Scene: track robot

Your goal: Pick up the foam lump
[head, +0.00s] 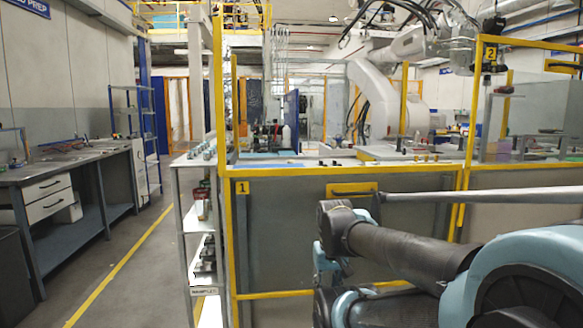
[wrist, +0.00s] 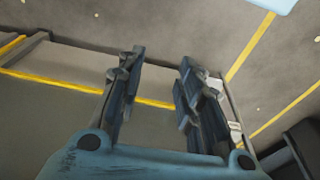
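My gripper (wrist: 160,75) shows in the wrist view with its two dark fingers apart. Nothing is between them; behind them are the grey floor and a yellow-edged panel. In the head view my arm reaches in from the lower right, in front of the yellow-framed cell, and its end is partly hidden behind my own links. I cannot make out a foam lump in either view.
A yellow-framed cell (head: 345,170) with grey panels stands close ahead. A narrow shelf rack (head: 180,215) with small items stands at its left side. A workbench (head: 75,165) with drawers runs along the left wall. The aisle floor (head: 120,285) between is clear.

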